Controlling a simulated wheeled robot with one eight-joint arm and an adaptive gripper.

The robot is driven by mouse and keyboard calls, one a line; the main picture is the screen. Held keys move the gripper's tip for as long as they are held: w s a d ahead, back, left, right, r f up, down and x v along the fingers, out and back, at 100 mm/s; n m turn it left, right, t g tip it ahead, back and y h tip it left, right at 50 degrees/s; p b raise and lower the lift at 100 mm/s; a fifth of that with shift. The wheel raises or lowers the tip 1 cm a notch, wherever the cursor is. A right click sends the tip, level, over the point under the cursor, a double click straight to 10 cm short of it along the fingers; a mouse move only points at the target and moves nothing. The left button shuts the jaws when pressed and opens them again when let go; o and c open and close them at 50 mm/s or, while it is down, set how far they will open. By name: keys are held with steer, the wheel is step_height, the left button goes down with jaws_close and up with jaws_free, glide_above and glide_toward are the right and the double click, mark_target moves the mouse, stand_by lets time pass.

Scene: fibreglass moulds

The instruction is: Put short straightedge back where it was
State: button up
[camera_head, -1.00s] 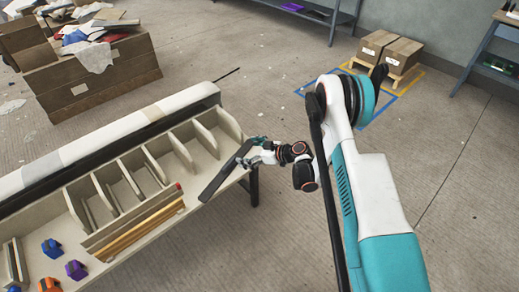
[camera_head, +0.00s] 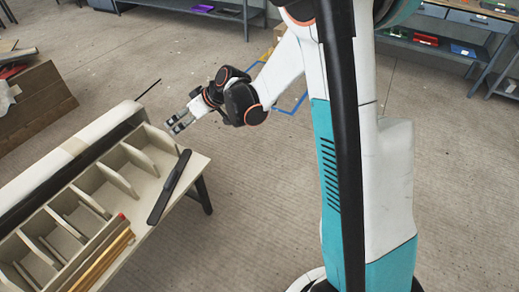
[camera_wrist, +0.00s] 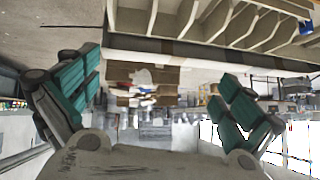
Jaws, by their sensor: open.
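A short dark straightedge (camera_head: 169,187) lies on the bench top (camera_head: 190,172) in the head view, near its right end and in front of the divided compartments. My gripper (camera_head: 178,125) is beyond the bench's far right corner, apart from the straightedge and empty. In the wrist view my gripper (camera_wrist: 158,100) has its two teal fingers spread wide with nothing between them. The straightedge cannot be made out in the wrist view.
A row of upright dividers (camera_head: 118,178) runs along the bench, also seen in the wrist view (camera_wrist: 225,20). Yellowish wooden strips (camera_head: 103,258) lie at its front edge. A cardboard box (camera_head: 38,105) stands at far left. Open floor surrounds the bench's right end.

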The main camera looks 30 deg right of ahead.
steer(key=s+d+r+m+h, duration=0.2)
steer(key=s+d+r, duration=0.1)
steer(key=s+r, duration=0.55)
steer(key=s+d+r+m+h, duration=0.1)
steer(key=s+d+m+h, duration=0.1)
steer(key=s, duration=1)
steer(key=s+d+r+m+h, duration=0.1)
steer(key=s+d, duration=0.4)
steer(key=s, duration=0.7)
steer(key=shift+r+m+h, duration=0.3)
steer(key=shift+m+h, duration=0.5)
steer(key=shift+h, duration=0.1)
